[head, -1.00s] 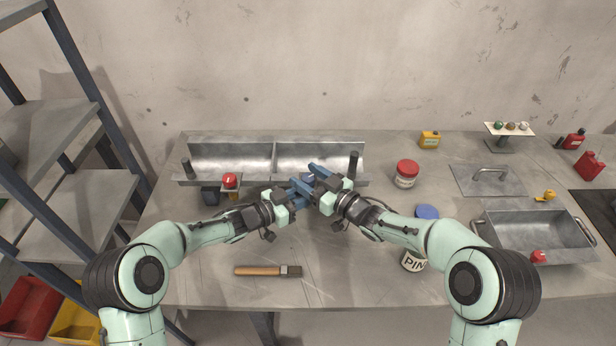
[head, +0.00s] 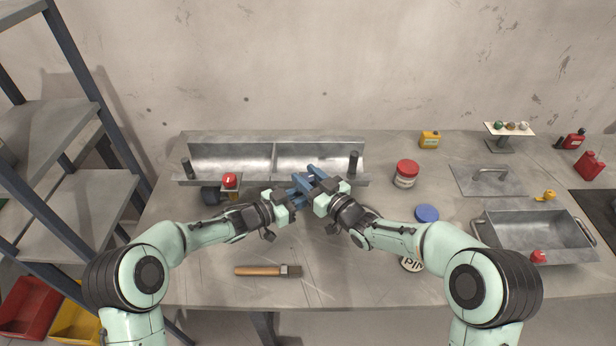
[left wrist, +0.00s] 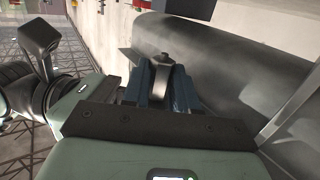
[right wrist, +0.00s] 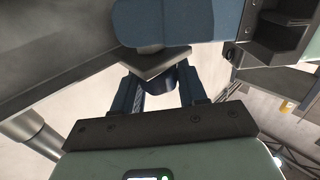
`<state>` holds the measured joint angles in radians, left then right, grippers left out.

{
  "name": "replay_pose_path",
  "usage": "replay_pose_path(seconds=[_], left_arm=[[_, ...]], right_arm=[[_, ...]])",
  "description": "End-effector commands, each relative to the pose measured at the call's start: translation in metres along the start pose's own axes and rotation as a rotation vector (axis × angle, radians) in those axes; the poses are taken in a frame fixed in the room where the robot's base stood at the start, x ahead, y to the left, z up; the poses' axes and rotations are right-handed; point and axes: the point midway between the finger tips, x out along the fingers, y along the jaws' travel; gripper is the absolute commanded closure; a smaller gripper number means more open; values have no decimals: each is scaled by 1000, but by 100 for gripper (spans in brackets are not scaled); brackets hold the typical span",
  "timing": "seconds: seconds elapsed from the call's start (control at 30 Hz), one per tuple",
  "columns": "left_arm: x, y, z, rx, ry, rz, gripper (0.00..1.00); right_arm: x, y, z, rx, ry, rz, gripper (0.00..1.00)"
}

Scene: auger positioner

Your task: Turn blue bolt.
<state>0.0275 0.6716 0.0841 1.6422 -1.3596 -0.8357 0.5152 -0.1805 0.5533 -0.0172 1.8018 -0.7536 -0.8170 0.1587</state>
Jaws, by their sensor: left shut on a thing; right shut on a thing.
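My left gripper (head: 299,188) and right gripper (head: 316,175) meet close together at the front edge of the metal trough, their blue fingers hiding what they hold in the head view. In the right wrist view, the right fingers (right wrist: 162,92) are shut on a dark blue round piece, apparently the blue bolt (right wrist: 186,78), beside a grey plate. In the left wrist view, the left fingers (left wrist: 160,80) are shut on a dark grey part (left wrist: 163,66) with a rounded top. How far the bolt is turned cannot be seen.
The two-bay metal trough (head: 232,140) stands behind the grippers, with dark posts at its ends. A red button (head: 230,180) is left of them. A wooden-handled brush (head: 262,270) lies in front. A red-lidded jar (head: 406,172) and blue lid (head: 427,213) are right.

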Motion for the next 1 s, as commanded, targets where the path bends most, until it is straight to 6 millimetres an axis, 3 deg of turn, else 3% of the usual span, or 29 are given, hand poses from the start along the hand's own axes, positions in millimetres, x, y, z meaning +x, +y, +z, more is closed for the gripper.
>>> replay_pose_path(seconds=[0.6, 1.0], left_arm=[[0, 0, 0, 0, -1, 1, 99], [0, 0, 0, -1, -1, 1, 99]], right_arm=[[2, -3, -4, -2, 6, 483, 88], [1, -1, -3, -2, 5, 639, 88]])
